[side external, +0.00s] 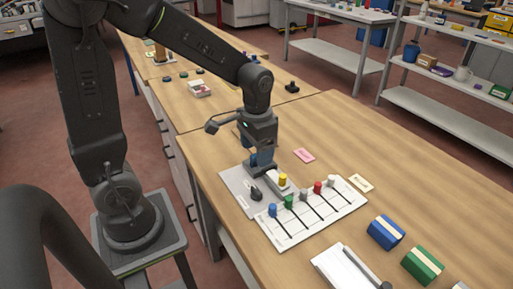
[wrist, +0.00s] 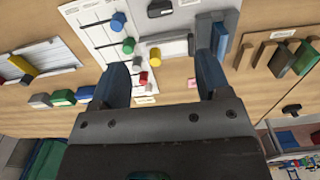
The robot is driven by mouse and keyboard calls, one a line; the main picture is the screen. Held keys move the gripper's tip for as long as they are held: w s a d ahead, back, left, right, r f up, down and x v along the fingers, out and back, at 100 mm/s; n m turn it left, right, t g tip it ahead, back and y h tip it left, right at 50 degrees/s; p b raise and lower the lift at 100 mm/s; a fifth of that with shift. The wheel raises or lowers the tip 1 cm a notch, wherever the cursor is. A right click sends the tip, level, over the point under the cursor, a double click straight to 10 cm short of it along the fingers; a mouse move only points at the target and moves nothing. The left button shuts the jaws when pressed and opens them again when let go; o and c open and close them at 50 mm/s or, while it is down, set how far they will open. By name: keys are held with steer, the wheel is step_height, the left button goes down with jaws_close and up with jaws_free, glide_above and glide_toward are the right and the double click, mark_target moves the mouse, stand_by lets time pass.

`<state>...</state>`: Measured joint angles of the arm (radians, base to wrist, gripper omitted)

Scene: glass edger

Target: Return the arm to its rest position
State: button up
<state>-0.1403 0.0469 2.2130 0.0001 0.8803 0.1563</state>
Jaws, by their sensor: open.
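My gripper (side external: 260,160) hangs pointing down over the grey plate at the left end of the white slotted board (side external: 342,205). In the wrist view my gripper (wrist: 164,72) has its two blue-padded fingers wide apart, with nothing held between them. A yellow knob (side external: 283,179) stands on a pale bar just beside the fingers; it shows between and beyond them in the wrist view (wrist: 155,54). Whether the fingertips touch the plate is hard to tell.
The board carries blue (side external: 272,210), green (side external: 289,202), grey, red (side external: 318,187) and pale knobs. A black piece (side external: 256,193) sits on the grey plate (side external: 233,182). Blue (side external: 385,233) and green (side external: 422,264) blocks lie at right. Bench behind the board is mostly clear.

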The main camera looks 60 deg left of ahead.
steer(key=s+d+r+t, duration=0.4)
steer(key=s+r+t, duration=0.1)
steer(key=s+r, duration=0.5)
steer(key=shift+s+d+r+t, duration=0.2)
steer(key=shift+s+r+t, duration=0.15)
steer(key=shift+s, duration=0.1)
